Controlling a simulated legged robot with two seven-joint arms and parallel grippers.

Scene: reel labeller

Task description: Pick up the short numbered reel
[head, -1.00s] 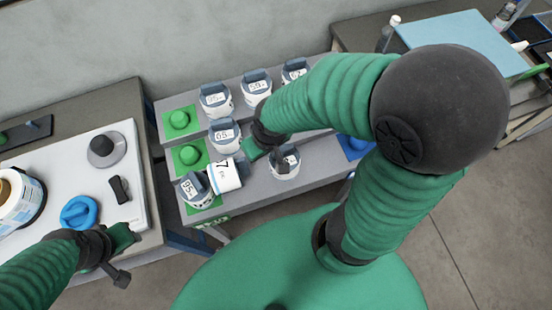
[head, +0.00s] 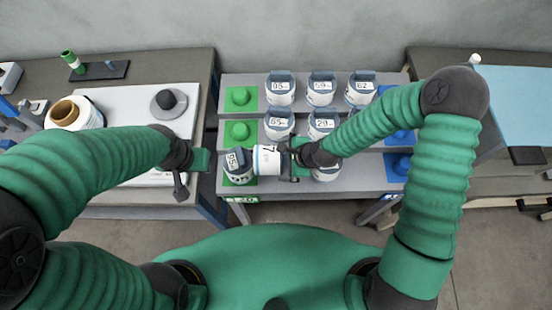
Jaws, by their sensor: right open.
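Several white reels with grey-blue tops and printed numbers stand on a grey stepped rack (head: 345,181). One white reel marked 7 (head: 267,159) lies tipped on its side on the lowest step, its number turned sideways. A reel marked 95 (head: 238,165) stands just left of it. My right gripper (head: 292,153) is open at the right end of the tipped reel; I cannot tell whether it touches. My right gripper and wrist partly cover a reel (head: 326,174) behind. My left gripper (head: 200,160) is by the white board's right edge, its jaw gap unclear.
The left table holds a white board (head: 135,102) with a grey knobbed disc (head: 168,102) and a large roll (head: 72,114).

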